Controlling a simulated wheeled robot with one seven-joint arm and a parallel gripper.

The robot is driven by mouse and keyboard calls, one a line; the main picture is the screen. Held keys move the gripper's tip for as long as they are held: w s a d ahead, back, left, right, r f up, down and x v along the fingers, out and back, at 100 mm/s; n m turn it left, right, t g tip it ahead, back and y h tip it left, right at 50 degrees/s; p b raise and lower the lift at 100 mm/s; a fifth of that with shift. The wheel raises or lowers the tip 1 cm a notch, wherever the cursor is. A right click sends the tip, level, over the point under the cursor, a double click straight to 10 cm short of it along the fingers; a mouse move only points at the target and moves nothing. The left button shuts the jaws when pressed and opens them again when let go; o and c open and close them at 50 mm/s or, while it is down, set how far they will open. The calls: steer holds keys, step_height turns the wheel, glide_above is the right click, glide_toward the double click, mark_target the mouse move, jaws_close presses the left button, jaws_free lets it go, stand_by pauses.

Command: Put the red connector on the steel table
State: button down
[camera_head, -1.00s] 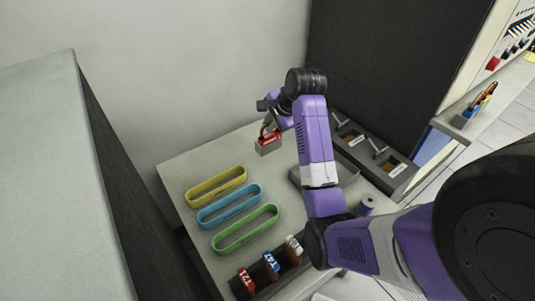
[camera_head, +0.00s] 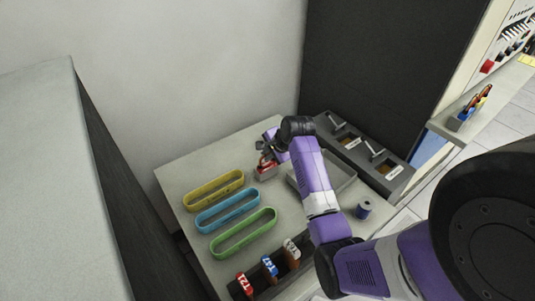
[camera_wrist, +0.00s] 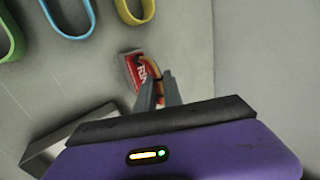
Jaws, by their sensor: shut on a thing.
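The red connector (camera_head: 266,170) has a red labelled face on a grey body. My gripper (camera_head: 266,152) is shut on it, above the grey table (camera_head: 176,170), left of a grey tray. In the wrist view the connector (camera_wrist: 134,72) lies just beyond the fingertips (camera_wrist: 160,78), with an orange part of it between them. It is low, at or just above the table; I cannot tell whether it touches. The gripper and wrist partly hide it.
Yellow (camera_head: 213,190), blue (camera_head: 227,209) and green (camera_head: 243,233) oval rings lie on the left of the table. A grey tray (camera_head: 345,184) is right of the connector. A dark rack (camera_head: 282,284) with labelled plugs stands in front, a blue spool (camera_head: 364,209) at right.

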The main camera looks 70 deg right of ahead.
steer(key=c, duration=1.5)
jaws_free()
steer(key=shift+f, duration=0.1)
steer(key=shift+r, duration=0.35)
steer(key=v, duration=1.1)
steer(key=shift+s+a+r, duration=0.1)
steer(key=shift+s+r, duration=0.1)
steer(key=shift+r, duration=0.1)
